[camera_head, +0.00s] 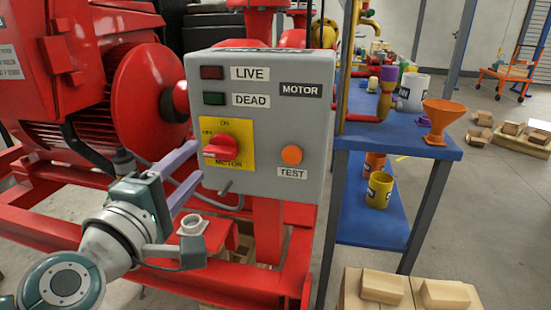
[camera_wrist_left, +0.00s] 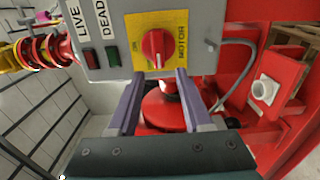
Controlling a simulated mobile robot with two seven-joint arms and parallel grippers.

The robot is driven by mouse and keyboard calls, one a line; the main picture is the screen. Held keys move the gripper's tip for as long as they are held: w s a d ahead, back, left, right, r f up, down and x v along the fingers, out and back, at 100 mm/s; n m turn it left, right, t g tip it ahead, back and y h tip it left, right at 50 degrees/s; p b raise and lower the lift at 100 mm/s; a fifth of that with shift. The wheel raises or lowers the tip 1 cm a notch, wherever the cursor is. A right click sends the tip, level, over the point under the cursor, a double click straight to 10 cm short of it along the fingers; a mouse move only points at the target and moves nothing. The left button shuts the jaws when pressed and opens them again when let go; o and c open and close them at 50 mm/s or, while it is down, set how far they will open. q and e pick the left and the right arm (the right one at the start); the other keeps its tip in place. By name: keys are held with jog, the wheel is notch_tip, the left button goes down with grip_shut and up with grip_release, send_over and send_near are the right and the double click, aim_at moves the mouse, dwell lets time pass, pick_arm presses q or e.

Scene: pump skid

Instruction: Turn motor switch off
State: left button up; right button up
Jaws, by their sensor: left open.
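The motor switch is a red rotary knob (camera_head: 221,148) on a yellow plate (camera_head: 240,130) on the front of a grey control box (camera_head: 262,200). The plate reads ON at the top, OFF at the left and MOTOR below. The knob's handle lies roughly crosswise, its left end by the OFF label. My left gripper (camera_head: 200,160) is open and empty, its purple fingers pointing at the knob from the left. In the left wrist view, the knob (camera_wrist_left: 156,46) lies just beyond and between the fingertips (camera_wrist_left: 160,75), apparently untouched. My right gripper is out of view.
A red LIVE lamp (camera_head: 212,73), a green DEAD lamp (camera_head: 214,99) and an orange TEST button (camera_head: 292,155) share the box; both lamps look dark. Red pump machinery (camera_head: 150,92) stands behind. A blue shelf (camera_head: 400,141) with funnel and pots is at right.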

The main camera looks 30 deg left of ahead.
pick_arm(q)
jog(key=v, duration=0.6)
jog(key=shift+d, duration=0.1)
